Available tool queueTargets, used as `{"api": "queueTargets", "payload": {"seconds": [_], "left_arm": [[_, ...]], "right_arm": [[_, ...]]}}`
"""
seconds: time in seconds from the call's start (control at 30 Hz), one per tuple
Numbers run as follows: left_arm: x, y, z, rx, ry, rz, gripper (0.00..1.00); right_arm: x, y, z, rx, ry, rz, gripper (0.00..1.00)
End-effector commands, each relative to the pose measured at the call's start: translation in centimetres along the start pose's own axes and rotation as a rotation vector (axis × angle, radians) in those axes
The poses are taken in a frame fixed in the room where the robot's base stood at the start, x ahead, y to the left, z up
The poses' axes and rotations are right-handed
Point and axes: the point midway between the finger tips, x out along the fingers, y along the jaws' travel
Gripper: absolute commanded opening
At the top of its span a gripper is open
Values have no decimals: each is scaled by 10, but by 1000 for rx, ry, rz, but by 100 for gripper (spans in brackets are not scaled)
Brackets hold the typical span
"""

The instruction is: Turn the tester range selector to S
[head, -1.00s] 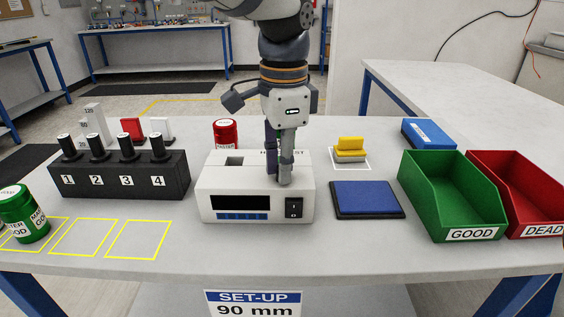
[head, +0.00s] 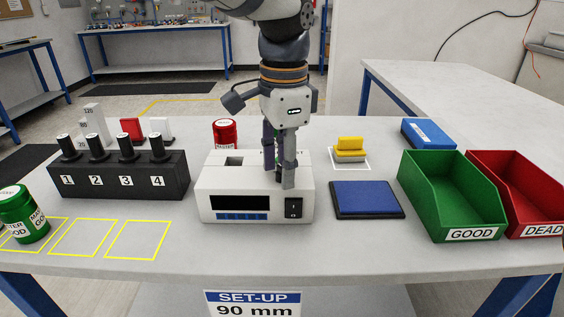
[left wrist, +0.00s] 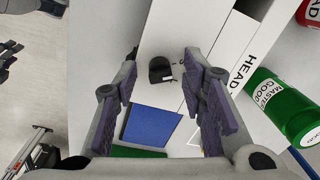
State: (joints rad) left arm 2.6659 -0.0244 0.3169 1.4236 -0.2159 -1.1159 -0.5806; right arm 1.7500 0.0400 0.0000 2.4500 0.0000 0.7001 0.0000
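The tester (head: 230,182) is a white box with a dark display and a black rocker switch (head: 294,208) on its front. Its selector is a small black knob (left wrist: 160,70) on the top face, with small lettering beside it that I cannot read clearly. In the head view the knob is mostly hidden by the fingers. My left gripper (head: 279,178) points down over the tester's right part. In the left wrist view its fingers (left wrist: 160,75) stand apart, with the knob in the gap beyond their tips and clear space at both sides.
A black numbered block (head: 120,181) stands left of the tester. A blue pad (head: 366,199), a yellow block (head: 350,147), a green bin (head: 452,200) and a red bin (head: 520,190) are to the right. A red jar (head: 225,133) and a green jar (left wrist: 280,108) stand behind the tester.

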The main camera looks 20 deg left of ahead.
Motion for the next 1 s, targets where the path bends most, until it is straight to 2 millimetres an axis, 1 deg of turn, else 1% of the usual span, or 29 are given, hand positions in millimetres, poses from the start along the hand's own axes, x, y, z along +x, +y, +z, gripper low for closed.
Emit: {"api": "queueTargets", "payload": {"seconds": [0.07, 0.17, 0.27, 0.4, 0.5, 0.6, 0.73, 1.0], "left_arm": [[-1, 0, 0, 0, 0, 0, 38], [-10, 0, 0, 0, 2, -2, 38], [-34, 0, 0, -1, 4, -3, 38], [-73, -1, -1, 0, 4, -4, 38], [-96, 0, -1, 0, 4, -3, 38], [-112, 0, -1, 0, 2, -2, 38], [-120, 0, 0, 0, 0, 0, 38], [-120, 0, 0, 0, -1, 0, 38]], "right_arm": [[0, 0, 0, 0, 0, 0, 42], [0, 0, 0, 0, 0, 0, 42], [0, 0, 0, 0, 0, 0, 42], [0, 0, 0, 0, 1, 0, 42], [0, 0, 0, 0, 0, 0, 42], [0, 0, 0, 0, 0, 0, 42], [0, 0, 0, 0, 0, 0, 42], [0, 0, 0, 0, 0, 0, 42]]}}
